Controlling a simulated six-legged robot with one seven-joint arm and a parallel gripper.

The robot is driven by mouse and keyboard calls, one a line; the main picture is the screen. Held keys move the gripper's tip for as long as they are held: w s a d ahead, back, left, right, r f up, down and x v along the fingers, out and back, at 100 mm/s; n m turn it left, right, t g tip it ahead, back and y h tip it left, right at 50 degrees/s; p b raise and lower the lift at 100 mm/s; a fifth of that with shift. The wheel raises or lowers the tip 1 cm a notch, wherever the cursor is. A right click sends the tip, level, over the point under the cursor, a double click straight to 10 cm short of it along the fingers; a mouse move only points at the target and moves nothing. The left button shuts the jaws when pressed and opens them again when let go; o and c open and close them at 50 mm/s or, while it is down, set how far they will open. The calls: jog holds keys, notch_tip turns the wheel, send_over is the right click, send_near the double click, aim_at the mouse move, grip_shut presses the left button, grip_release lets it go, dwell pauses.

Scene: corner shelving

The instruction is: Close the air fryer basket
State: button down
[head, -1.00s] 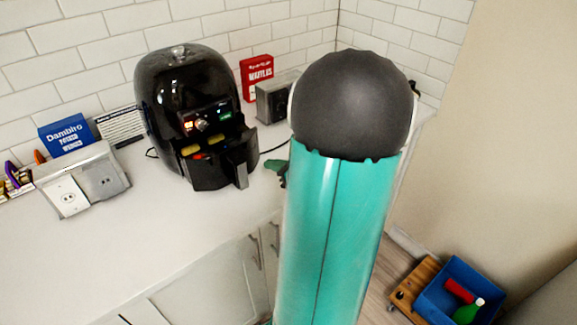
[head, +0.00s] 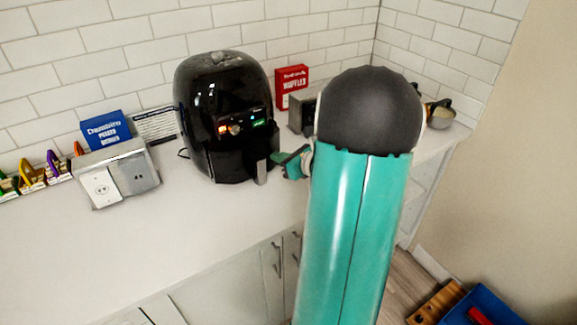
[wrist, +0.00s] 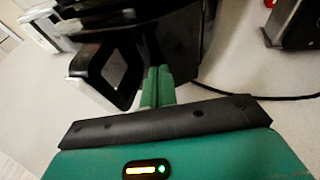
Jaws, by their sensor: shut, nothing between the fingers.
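The black air fryer (head: 222,105) stands on the white counter against the tiled wall. Its basket (head: 232,164) sits in the lower front and looks pushed in, with no inside showing; I cannot tell whether it is fully flush. The basket's grey handle (head: 262,173) sticks out at the front. My green gripper (head: 281,161) is just right of the handle, partly hidden by my arm. In the wrist view my gripper (wrist: 157,75) has its fingers together and empty, pointing at the dark basket front beside the handle (wrist: 94,92). Contact is unclear.
A red box (head: 292,84) and a grey appliance (head: 301,115) stand right of the fryer. A metal outlet box (head: 137,174) and blue box (head: 106,132) are to the left. A black cable (wrist: 262,96) lies on the counter. The front counter is clear.

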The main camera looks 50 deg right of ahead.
aim_at(274, 149)
jog(key=w, duration=0.1)
jog(key=w+d, duration=0.1)
jog(key=w, duration=0.1)
jog(key=shift+w, duration=0.3)
jog(key=shift+w+r, duration=0.1)
jog(key=shift+w, duration=0.25)
jog(key=shift+s, duration=0.1)
